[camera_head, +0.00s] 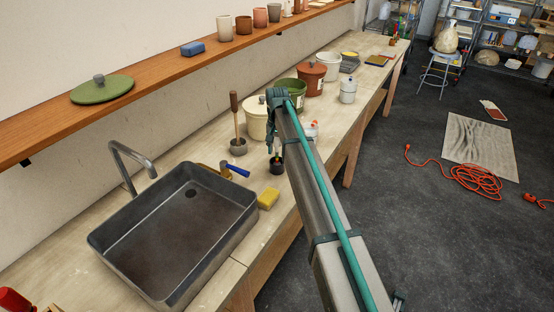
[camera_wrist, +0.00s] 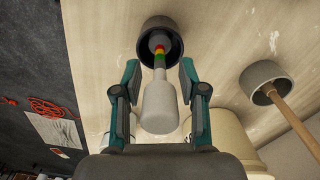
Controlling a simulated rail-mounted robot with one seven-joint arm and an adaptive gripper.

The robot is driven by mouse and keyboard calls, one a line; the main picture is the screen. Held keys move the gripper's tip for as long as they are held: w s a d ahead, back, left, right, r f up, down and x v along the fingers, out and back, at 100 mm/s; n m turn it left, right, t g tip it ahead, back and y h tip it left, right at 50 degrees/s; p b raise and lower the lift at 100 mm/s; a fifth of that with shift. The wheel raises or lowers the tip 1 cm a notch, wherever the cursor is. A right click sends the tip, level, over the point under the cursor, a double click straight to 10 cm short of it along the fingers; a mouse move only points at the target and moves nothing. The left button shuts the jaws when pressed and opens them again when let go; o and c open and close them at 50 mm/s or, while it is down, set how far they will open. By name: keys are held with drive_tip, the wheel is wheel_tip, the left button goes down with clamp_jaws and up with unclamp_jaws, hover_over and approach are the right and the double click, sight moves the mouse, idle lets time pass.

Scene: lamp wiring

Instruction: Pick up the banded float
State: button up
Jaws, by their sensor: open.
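The banded float (camera_wrist: 159,104) is pale grey, with a rounded bulb and a narrow neck ringed in green, yellow and red. In the wrist view its banded end reaches into the mouth of a dark cup (camera_wrist: 172,23). The cup also shows on the bench in the head view (camera_head: 277,167), where the float is mostly hidden by my arm. My gripper (camera_wrist: 160,72) is open, with one teal and grey finger on each side of the float. Gaps show between both fingers and the float, and nothing is held.
A wooden-handled tool stands in a grey holder (camera_head: 238,147) beside the cup. A yellow sponge (camera_head: 268,198), a blue-handled brush (camera_head: 236,170) and the sink (camera_head: 178,232) are nearer. A cream bucket (camera_head: 256,118) and a green bucket (camera_head: 291,91) stand behind.

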clamp_jaws()
drive_tip(key=shift+r, duration=0.15)
idle(0.4)
drive_tip(key=shift+r+b, duration=0.3)
drive_tip(key=shift+r, duration=0.2)
drive_tip(key=s+r+b, duration=0.5)
drive_tip(key=s+r, duration=0.6)
drive_tip(key=s, duration=0.3)
drive_tip(key=shift+d+r+b, duration=0.15)
drive_tip(key=shift+r+b, duration=0.15)
drive_tip(key=shift+r, duration=0.1)
